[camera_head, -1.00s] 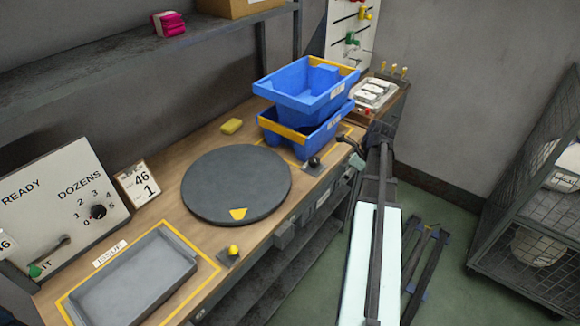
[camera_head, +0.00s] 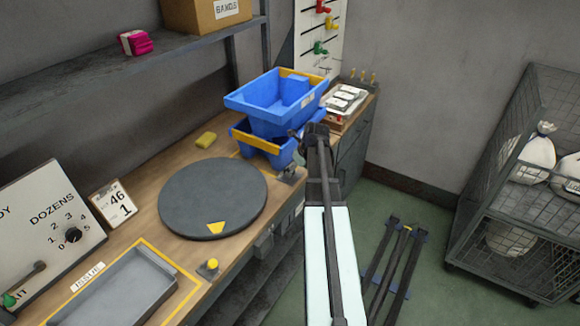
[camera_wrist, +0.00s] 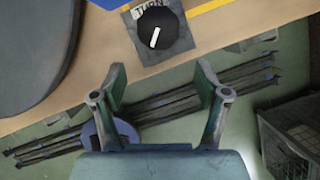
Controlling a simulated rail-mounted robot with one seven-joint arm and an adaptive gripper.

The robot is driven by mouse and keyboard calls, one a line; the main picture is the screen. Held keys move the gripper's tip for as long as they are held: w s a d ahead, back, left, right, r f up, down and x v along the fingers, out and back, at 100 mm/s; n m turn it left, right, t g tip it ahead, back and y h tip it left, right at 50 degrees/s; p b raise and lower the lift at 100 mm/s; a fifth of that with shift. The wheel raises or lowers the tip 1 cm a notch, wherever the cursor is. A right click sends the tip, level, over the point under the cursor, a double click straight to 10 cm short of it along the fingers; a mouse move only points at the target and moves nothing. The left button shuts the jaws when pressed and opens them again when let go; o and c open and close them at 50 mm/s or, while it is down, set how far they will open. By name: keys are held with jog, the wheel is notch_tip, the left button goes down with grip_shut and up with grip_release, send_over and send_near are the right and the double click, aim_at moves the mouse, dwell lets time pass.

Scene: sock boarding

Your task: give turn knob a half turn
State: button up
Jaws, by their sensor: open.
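The turn knob (camera_wrist: 157,28) is black and round, with a white pointer line, on a dark plate marked TURN at the bench's front edge. Its pointer aims down and slightly left in the wrist view. In the head view the knob (camera_head: 289,171) is small, at the front right of the dark round turntable (camera_head: 213,197). My gripper (camera_wrist: 161,80) is open and empty. In the wrist view its two fingers are spread below the knob, apart from it. In the head view my gripper (camera_head: 297,134) shows dark against the blue bins, above the knob.
Stacked blue bins (camera_head: 275,100) stand just behind the knob. A yellow button (camera_head: 212,264) and grey tray (camera_head: 125,285) lie nearer left. A wire cage cart (camera_head: 520,190) stands at right. Dark bars (camera_head: 392,265) lie low over the green floor.

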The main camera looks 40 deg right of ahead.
jog(key=w, duration=0.2)
jog(key=w+f, duration=0.1)
jog(key=w, duration=0.1)
jog(key=shift+p, duration=0.4)
jog(key=shift+x, duration=0.95)
jog(key=shift+s, duration=0.1)
jog(key=c, duration=1.2)
